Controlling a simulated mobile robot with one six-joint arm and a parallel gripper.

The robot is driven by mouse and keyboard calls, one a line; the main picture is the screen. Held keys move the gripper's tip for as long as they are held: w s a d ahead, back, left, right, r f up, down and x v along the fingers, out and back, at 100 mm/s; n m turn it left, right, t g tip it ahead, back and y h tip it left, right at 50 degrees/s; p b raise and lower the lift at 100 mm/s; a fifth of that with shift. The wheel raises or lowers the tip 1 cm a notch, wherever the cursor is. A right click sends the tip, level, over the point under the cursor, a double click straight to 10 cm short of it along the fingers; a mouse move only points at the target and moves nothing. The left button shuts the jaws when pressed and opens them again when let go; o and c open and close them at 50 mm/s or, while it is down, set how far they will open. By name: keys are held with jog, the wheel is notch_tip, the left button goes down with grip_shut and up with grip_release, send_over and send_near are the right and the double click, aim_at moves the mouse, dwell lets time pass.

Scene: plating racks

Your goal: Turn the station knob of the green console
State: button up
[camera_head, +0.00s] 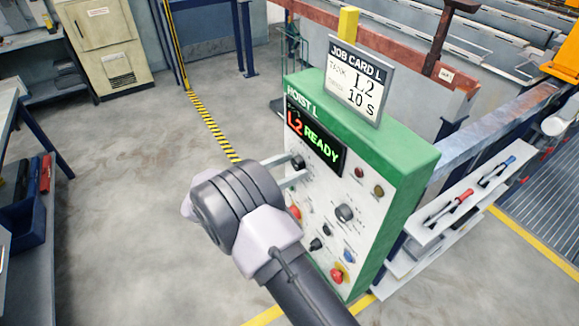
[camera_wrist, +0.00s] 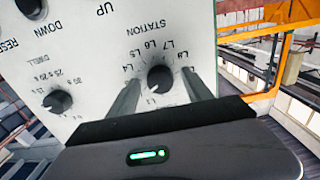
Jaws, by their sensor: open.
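The green console (camera_head: 405,150), labelled HOIST L, stands right of centre in the head view with its white panel facing my arm. Its display (camera_head: 314,139) reads "L2 READY". The station knob (camera_wrist: 160,79) is black and round, with L-numbered marks around it, in the middle of the wrist view. My gripper (camera_head: 299,165) is open at the panel. In the wrist view its two fingers (camera_wrist: 160,74) stand on either side of the station knob, with gaps showing. I cannot tell the knob's pointer setting for sure. The job card (camera_head: 355,82) above reads L2, 10 S.
The dwell knob (camera_wrist: 57,101) is left of the station knob in the wrist view. Red push-buttons (camera_head: 337,275) are lower on the panel. A shelf with tools (camera_head: 450,208) stands right of the console. Open floor (camera_head: 130,200) lies to the left.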

grip_shut()
jog(key=shift+n, duration=0.3)
jog(key=shift+f+n+b, duration=0.1)
jog(key=shift+n+b, duration=0.7)
jog(key=shift+n, duration=0.1)
jog(key=n+b, duration=0.1)
jog(key=n, duration=0.1)
jog(key=shift+n, duration=0.4)
jog(key=n, duration=0.3)
jog(key=shift+s+n, duration=0.1)
jog(key=shift+n, duration=1.8)
